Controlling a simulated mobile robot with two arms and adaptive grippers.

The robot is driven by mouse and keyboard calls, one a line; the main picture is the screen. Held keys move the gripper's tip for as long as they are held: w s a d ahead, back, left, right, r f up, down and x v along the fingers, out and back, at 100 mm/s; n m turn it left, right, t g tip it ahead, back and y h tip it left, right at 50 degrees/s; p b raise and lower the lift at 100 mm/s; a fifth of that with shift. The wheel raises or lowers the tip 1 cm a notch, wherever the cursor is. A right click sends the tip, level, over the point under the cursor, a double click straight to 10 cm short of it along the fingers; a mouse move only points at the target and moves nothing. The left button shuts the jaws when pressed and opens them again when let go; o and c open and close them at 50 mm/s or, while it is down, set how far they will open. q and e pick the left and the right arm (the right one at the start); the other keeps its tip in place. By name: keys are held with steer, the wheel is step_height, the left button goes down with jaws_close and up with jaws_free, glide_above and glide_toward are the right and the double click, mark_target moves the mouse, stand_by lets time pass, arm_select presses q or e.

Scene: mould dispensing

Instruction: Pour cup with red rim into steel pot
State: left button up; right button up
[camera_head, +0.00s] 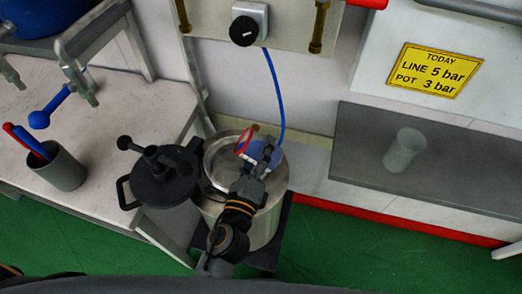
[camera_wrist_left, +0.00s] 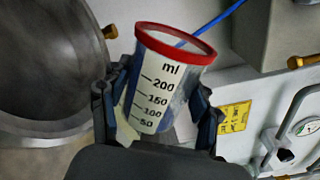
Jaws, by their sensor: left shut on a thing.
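The cup with the red rim (camera_head: 245,141) is in my left gripper (camera_head: 262,157), tilted, with its mouth towards the left, above the open steel pot (camera_head: 266,228). In the left wrist view the clear cup (camera_wrist_left: 158,88) shows black ml marks, and the fingers of my left gripper (camera_wrist_left: 158,112) are shut on its sides. The steel pot (camera_wrist_left: 45,65) fills the left of that view. I cannot tell how full the cup is, or see any stream from it. My right gripper is not in view.
A black lid (camera_head: 162,178) with handles sits left of the pot. A grey holder (camera_head: 62,170) with red and blue pens stands on the white table (camera_head: 115,115). A blue hose (camera_head: 277,85) hangs behind the pot.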

mark_target(245, 155)
arm_select(q)
steer(key=shift+a+f+n, duration=0.1)
steer(key=shift+a+n, duration=0.2)
steer(key=shift+n, duration=0.4)
steer(key=n, duration=0.3)
steer(key=shift+w+a+r, duration=0.1)
steer(key=shift+a+r, duration=0.2)
steer(key=shift+w+a+r+n+p, duration=0.1)
steer(key=shift+a+r+n+p, duration=0.25)
steer(key=shift+n+p, duration=0.45)
steer(key=shift+a+r+n+p, duration=0.2)
steer(key=shift+r+n+p, duration=0.25)
steer(key=shift+n, duration=0.65)
steer(key=shift+n, duration=0.3)
steer(key=shift+n, duration=0.5)
stand_by(4.0)
